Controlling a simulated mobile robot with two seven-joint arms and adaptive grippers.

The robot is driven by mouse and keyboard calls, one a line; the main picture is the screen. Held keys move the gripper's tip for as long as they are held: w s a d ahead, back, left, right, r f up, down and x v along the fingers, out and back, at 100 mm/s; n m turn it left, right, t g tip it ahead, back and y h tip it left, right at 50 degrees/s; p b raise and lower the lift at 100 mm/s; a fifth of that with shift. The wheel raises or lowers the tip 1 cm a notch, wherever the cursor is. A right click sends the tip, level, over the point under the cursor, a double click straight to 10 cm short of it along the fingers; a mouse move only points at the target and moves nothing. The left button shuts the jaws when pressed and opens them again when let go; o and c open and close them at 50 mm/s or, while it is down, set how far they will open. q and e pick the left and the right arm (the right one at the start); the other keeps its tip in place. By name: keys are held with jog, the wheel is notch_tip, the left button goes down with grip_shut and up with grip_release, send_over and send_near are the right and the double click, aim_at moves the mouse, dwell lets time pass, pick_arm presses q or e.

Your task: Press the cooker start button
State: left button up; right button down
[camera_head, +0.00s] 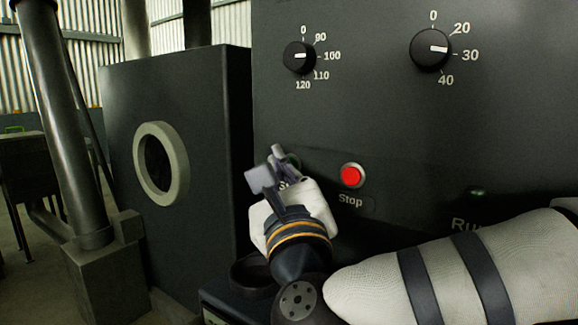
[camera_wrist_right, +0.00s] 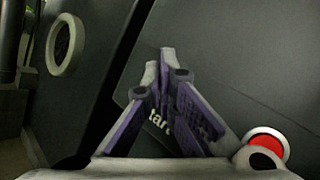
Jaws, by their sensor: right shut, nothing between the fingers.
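The start button (camera_head: 293,159) is on the dark cooker panel, mostly hidden behind my right gripper; only a greenish sliver of it shows in the head view. Its "Start" label (camera_wrist_right: 160,124) is partly covered by the fingers in the right wrist view. My right gripper (camera_head: 276,155) is shut and empty, with its fingertips in front of the button. I cannot tell whether the tips touch it. In the right wrist view the fingertips (camera_wrist_right: 166,58) hide the button. My left gripper is not in view.
The red Stop button (camera_head: 351,175) sits just right of the start button. Two black dials (camera_head: 430,50) are above, and a small green lamp (camera_head: 478,192) is lower right. A dark cabinet with a round pale ring (camera_head: 180,165) stands at left.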

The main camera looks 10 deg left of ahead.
jog(key=shift+w+d, duration=0.1)
jog(key=shift+w, duration=0.1)
dwell(0.4)
jog(key=shift+s+a, duration=0.3)
jog(key=shift+s, duration=0.5)
jog(key=s, duration=0.1)
jog(key=s+a, duration=0.1)
jog(key=s, duration=0.1)
jog(key=s+p, duration=0.1)
jog(key=shift+s+a, duration=0.4)
jog(key=shift+f, duration=0.1)
